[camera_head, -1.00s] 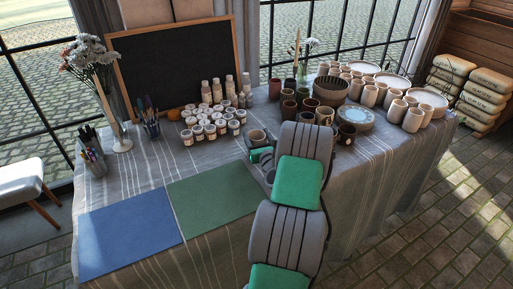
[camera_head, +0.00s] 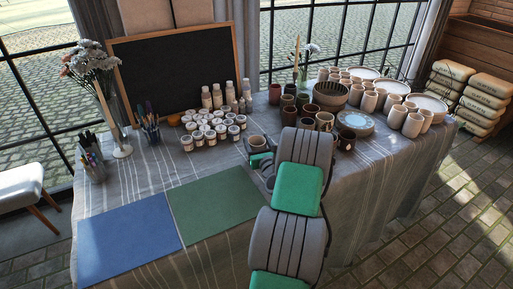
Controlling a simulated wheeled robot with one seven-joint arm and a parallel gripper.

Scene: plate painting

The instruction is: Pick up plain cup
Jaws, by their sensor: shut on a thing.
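A plain tan-grey cup (camera_head: 257,142) is at the end of my arm, over the middle of the table. My gripper (camera_head: 262,158) is shut on this cup; a green finger part shows just below it. My grey and green arm hides much of the gripper. Whether the cup is clear of the cloth cannot be told. More plain beige cups (camera_head: 412,124) stand at the right end of the table, and darker glazed cups (camera_head: 289,116) stand behind my arm.
A green mat (camera_head: 213,197) and a blue mat (camera_head: 128,238) lie at the front left. Paint jars (camera_head: 212,130), bottles, a blackboard (camera_head: 178,75), a flower vase (camera_head: 118,125) and brush holders stand behind. A blue plate (camera_head: 355,124) lies right of my arm.

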